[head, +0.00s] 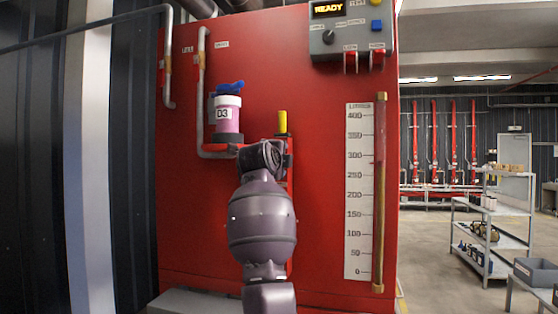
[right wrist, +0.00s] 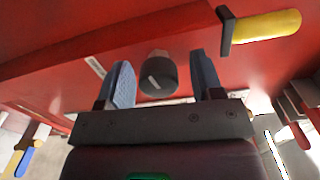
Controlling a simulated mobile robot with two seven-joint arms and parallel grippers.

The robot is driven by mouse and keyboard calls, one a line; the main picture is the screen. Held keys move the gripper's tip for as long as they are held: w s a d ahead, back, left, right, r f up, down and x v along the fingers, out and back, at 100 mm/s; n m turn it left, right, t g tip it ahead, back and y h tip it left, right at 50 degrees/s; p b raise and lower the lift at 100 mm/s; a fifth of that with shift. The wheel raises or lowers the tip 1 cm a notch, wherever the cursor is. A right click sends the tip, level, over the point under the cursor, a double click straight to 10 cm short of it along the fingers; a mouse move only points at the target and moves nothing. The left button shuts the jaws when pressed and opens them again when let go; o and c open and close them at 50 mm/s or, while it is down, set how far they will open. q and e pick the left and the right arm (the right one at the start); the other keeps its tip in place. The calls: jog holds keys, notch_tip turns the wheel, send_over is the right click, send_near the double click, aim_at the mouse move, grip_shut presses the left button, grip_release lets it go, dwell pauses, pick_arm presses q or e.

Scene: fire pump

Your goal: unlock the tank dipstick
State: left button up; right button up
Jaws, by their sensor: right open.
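A yellow handle (head: 282,122) on a dark mount stands upright on the red tank front. It also shows in the right wrist view (right wrist: 265,27) at the upper right, outside my fingers. A black round knob (right wrist: 158,78) with a white mark sits between the two blue-grey fingers of my right gripper (right wrist: 162,76). The fingers are open, with a gap on each side of the knob. I cannot tell whether the knob is the dipstick's lock. My right arm hides the gripper and knob in the head view. My left gripper is not in view.
A pink container labelled D3 (head: 228,118) with a blue top sits left of the yellow handle. A litre scale (head: 358,190) and brass-coloured tube (head: 380,190) run down the right side. A control box (head: 350,32) reads READY. Grey shelves (head: 490,235) stand at the right.

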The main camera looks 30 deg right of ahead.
pick_arm(q)
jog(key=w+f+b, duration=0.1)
jog(key=b, duration=0.1)
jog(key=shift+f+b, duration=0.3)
jog(key=shift+b, duration=0.1)
pick_arm(e)
jog(key=v, duration=1)
jog(key=shift+s+a, duration=0.25)
jog(key=shift+s, duration=0.1)
